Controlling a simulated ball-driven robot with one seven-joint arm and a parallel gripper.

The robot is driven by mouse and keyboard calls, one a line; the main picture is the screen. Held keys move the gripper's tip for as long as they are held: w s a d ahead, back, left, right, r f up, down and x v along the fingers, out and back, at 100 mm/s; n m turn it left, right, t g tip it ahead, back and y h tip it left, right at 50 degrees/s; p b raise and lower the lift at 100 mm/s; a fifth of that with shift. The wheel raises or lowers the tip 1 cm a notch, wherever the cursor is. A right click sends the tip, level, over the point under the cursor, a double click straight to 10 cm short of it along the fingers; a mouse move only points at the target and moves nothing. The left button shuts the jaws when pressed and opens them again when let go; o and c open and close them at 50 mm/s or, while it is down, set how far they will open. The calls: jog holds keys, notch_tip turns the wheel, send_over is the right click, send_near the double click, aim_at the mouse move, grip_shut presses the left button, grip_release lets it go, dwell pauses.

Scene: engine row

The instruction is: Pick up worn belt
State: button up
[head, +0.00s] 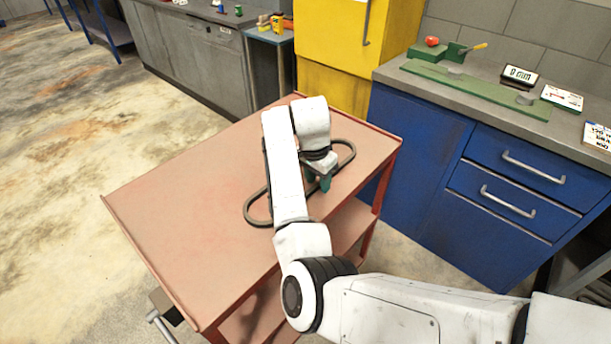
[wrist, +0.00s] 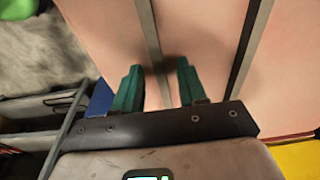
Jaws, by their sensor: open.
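The worn belt (head: 259,220) is a dark, long closed loop lying flat on the red cart top (head: 190,185). My arm hides its middle in the head view. My gripper (head: 319,183) is over the far right part of the loop, with its green fingers pointing down. In the wrist view my gripper (wrist: 158,82) is open. One strand of the belt (wrist: 150,45) runs between the two fingers, and the other strand (wrist: 246,55) passes to the right of them. I cannot tell whether the fingers touch the cart top.
A blue cabinet (head: 415,150) with a grey worktop stands right of the cart, holding a green fixture (head: 475,88) and small signs. A yellow cabinet (head: 335,80) stands behind. The cart top's left part is bare. Open floor (head: 60,150) lies to the left.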

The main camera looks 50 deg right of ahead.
grip_shut()
dwell(0.3)
jog(key=shift+r, duration=0.15)
dwell(0.3)
